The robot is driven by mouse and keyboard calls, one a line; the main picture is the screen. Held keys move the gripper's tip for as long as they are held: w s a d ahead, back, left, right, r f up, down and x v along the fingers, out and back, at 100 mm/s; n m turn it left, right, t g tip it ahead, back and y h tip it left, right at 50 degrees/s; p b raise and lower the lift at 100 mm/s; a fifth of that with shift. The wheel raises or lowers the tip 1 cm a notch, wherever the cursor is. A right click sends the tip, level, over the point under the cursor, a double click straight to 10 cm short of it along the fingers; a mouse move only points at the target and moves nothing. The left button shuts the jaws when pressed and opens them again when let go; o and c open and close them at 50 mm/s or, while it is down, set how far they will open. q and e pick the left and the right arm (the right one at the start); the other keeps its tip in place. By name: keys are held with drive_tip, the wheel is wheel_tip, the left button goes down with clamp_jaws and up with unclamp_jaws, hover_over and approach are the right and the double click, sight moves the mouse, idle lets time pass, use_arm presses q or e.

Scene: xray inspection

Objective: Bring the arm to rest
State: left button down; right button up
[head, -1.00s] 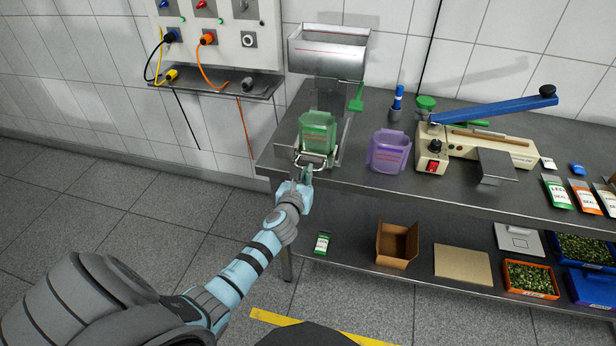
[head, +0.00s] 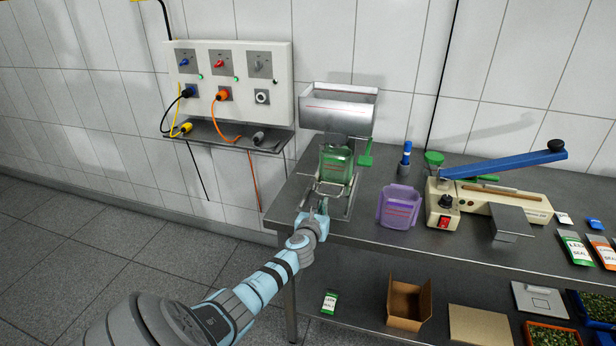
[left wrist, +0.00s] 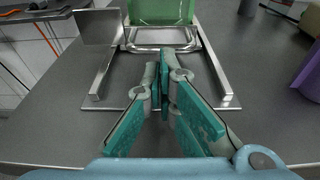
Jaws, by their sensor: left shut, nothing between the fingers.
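My left gripper (head: 318,212) is at the front edge of the steel table, just in front of the dispenser stand. In the left wrist view its teal-padded fingers (left wrist: 165,75) are together with nothing between them. A green translucent cup (head: 336,167) stands under the steel hopper (head: 338,108). Its lower part and a wire loop (left wrist: 162,38) show in the left wrist view, a little beyond the fingertips, seemingly apart from them. My right gripper is not in view.
A purple cup (head: 400,207) stands to the right, then a sealer with a blue lever (head: 510,163). A wall panel with plugs (head: 232,85) is at the left. A cardboard box (head: 408,305) and a seed packet (head: 329,302) are on the lower shelf. The floor at left is clear.

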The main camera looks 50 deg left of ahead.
use_arm(q)
drive_tip(key=p+v, duration=0.3)
drive_tip(key=v, duration=0.7)
drive_tip(key=shift+s+d+r, duration=0.15)
drive_tip(key=shift+s+d, duration=0.1)
drive_tip(key=shift+s, duration=0.05)
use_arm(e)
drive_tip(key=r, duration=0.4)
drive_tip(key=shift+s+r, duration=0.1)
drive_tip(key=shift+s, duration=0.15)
